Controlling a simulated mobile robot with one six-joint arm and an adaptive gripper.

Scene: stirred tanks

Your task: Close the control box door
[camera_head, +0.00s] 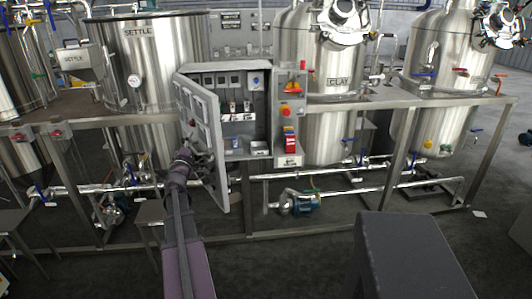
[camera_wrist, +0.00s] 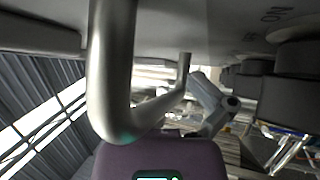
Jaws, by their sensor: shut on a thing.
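The grey control box (camera_head: 262,110) stands on the frame in the middle of the head view. Its interior shows, with switches and wiring. Its door (camera_head: 213,135) is open, swung out toward me from the box's left side, with its free edge nearest me. My gripper (camera_head: 186,154) is at the lower outer face of the door, shut on the door handle. In the wrist view a bent metal handle (camera_wrist: 112,75) stands out close to the camera from a grey panel, with dark round knobs at right. The fingertips' contact is hidden.
A settle tank (camera_head: 165,55) stands behind at left, and a clay tank (camera_head: 335,75) at right of the box. Metal rails and pipes run below, with a blue pump (camera_head: 305,203). Dark floor (camera_head: 300,250) lies open in front.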

